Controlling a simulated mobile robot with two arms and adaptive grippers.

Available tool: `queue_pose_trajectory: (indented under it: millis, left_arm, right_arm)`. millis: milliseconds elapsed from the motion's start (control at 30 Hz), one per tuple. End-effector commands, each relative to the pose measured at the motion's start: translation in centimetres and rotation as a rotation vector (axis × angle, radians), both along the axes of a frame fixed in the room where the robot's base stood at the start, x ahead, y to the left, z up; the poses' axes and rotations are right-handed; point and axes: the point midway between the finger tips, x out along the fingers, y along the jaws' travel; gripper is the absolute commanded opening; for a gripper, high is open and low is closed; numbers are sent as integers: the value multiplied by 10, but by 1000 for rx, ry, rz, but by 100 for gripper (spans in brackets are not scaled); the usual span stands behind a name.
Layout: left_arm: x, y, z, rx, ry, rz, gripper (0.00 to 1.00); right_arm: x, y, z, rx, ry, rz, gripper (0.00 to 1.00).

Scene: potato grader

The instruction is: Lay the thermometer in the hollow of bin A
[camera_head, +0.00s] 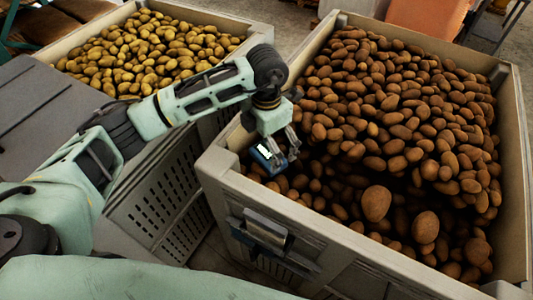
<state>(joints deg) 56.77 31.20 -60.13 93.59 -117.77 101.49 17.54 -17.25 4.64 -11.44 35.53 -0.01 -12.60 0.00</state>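The thermometer is a small blue device (262,157) with a white display. It is at the fingers of my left gripper (278,151), which appears shut on it, just inside the near left wall of the right bin. The fingers partly hide the thermometer, and I cannot tell whether it touches the potatoes below. The right bin (222,170) is a large grey crate of brown potatoes. Its heap is high at the back, with a lower, shadowed area near the gripper. No letter is readable on either bin. My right gripper is not in view.
A second grey bin (258,30) with yellowish potatoes (150,52) stands at the back left, behind my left arm. A metal holder (266,230) is fixed to the right bin's outer front wall. Several larger potatoes (376,203) lie at the near side of the heap.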

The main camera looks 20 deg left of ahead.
Motion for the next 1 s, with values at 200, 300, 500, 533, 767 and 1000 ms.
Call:
queue_pose_trajectory:
  millis: [200, 300, 500, 533, 767, 1000]
  left_arm:
    - [1, 0, 46, 0, -5, 0, 100]
    - [1, 0, 63, 0, -4, 0, 100]
    - [0, 0, 80, 0, 0, 0, 100]
    - [0, 0, 81, 0, 0, 0, 100]
    - [0, 0, 82, 0, 0, 0, 100]
    - [0, 0, 81, 0, 0, 0, 100]
  right_arm:
    - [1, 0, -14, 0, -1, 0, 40]
    - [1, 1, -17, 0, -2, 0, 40]
    - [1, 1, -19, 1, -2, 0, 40]
    - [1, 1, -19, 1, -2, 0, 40]
    - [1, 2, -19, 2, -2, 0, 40]
    - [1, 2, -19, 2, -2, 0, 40]
